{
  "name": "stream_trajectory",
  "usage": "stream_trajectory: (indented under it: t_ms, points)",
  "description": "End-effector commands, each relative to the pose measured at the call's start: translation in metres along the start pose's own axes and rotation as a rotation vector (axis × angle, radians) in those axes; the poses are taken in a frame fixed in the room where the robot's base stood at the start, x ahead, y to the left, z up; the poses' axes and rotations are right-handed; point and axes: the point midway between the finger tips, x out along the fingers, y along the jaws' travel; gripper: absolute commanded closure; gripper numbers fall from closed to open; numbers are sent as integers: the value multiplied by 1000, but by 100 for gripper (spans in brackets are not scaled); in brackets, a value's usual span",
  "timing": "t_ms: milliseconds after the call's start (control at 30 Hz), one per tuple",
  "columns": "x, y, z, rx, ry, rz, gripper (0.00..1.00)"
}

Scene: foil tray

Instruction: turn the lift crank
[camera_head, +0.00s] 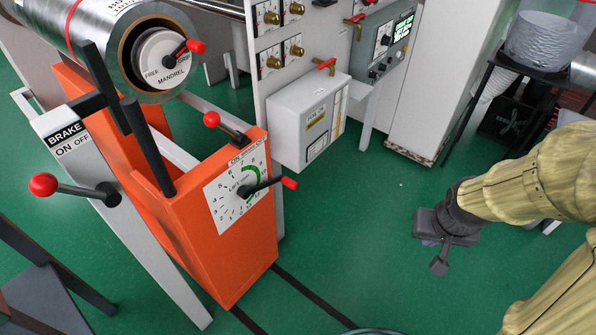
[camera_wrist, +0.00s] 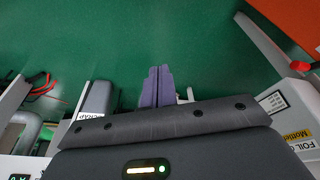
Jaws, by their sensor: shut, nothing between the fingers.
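The lift crank (camera_head: 265,186) is a black arm with a red knob, mounted on a white dial marked LIFT (camera_head: 225,199). The dial is on the front face of the orange housing (camera_head: 245,255). The crank points right and slightly up. Numbers and a green arc surround its hub. My gripper (camera_head: 438,264) hangs over the green floor, well to the right of the crank and apart from it. In the wrist view its purple-grey fingers (camera_wrist: 157,86) are together, with nothing between them. Orange shows at that view's upper right.
A brake lever (camera_head: 75,190) with a red knob is left of the housing. A black lever with a red knob (camera_head: 225,127) is on top. A foil roll (camera_head: 125,35) with a mandrel knob is above. A grey box (camera_head: 308,115) stands behind. Green floor between crank and gripper is clear.

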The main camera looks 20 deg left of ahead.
Motion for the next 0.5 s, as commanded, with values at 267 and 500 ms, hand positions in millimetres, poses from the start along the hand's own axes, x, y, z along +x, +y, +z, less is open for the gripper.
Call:
stream_trajectory:
  t_ms: [267, 500]
  points:
    - [-10, -20, -138, -191, 231, -18, 100]
    - [0, -86, -226, -395, 398, -202, 100]
